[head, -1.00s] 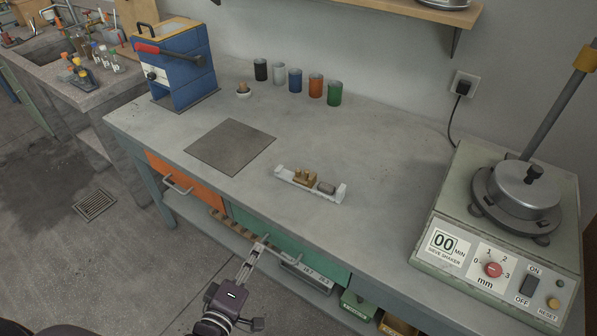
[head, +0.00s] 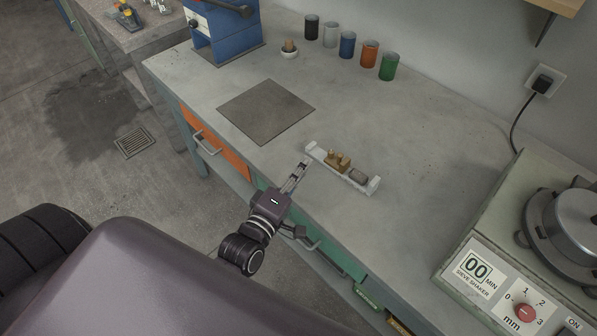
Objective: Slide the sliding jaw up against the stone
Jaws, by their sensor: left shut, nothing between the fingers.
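A white jaw fixture (head: 316,151) with raised ends lies on the bench, slanting down to the right. The brass-coloured sliding jaw (head: 338,162) sits on it, left of the middle. The grey stone (head: 358,175) lies on it to the right, near the right end, with a small gap between it and the jaw. My left gripper (head: 304,162) is shut and empty. Its fingertips are close to the fixture's left end in the picture; I cannot tell whether they touch it. My right gripper is not in view.
A dark square plate (head: 266,111) lies to the left of the fixture. Several coloured cups (head: 347,45) stand along the wall. The blue machine (head: 226,30) is at the back left, and the sieve shaker (head: 505,225) is at the right. The bench behind the fixture is clear.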

